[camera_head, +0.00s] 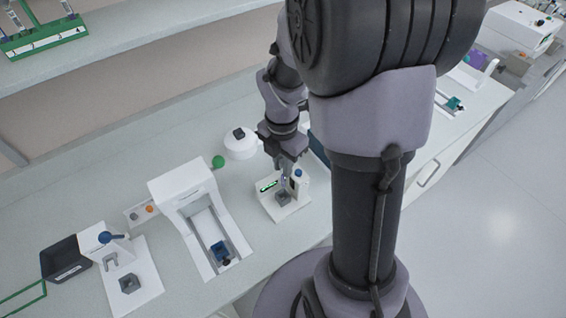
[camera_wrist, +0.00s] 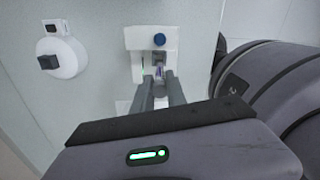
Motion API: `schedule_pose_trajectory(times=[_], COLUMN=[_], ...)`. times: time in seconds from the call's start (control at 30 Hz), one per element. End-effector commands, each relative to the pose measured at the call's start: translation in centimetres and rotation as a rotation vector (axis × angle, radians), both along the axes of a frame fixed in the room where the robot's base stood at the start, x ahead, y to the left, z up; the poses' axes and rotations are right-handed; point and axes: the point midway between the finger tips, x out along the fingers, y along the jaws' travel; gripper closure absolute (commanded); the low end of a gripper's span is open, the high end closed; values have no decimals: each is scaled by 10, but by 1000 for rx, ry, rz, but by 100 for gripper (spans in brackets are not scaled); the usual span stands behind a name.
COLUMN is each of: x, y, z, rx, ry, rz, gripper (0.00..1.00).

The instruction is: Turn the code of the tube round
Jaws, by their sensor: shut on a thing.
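My gripper (camera_head: 285,163) reaches down over a small white device (camera_head: 264,202) with a green lit display and a blue knob, on the bench in the middle of the head view. In the wrist view my gripper (camera_wrist: 161,82) has its two grey fingers close together in front of the same white device (camera_wrist: 137,38). The fingers are shut on the tube (camera_wrist: 159,71), of which only a small purplish part shows between the fingertips. The code on the tube cannot be made out. A dark square holder (camera_head: 283,198) sits on the device's base below the fingers.
A round white device (camera_head: 240,143) stands behind, left of my gripper. A white device with a slide (camera_head: 186,184) and a white stand with a blue knob (camera_head: 143,284) are further left. A green rack (camera_head: 45,38) is on the upper shelf.

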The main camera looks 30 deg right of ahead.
Motion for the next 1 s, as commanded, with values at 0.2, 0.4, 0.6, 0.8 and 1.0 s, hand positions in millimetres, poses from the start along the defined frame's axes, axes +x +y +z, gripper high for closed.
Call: schedule_pose_trajectory(times=[0.2, 0.4, 0.6, 0.8, 1.0], x=[0, 0, 0, 0, 0], y=[0, 0, 0, 0, 0], z=[-14, -26, -37, -48, -59], rx=[0, 1, 0, 0, 0], ry=[0, 1, 0, 0, 0], rz=[0, 0, 0, 0, 0], gripper=[100, 100, 100, 100, 100])
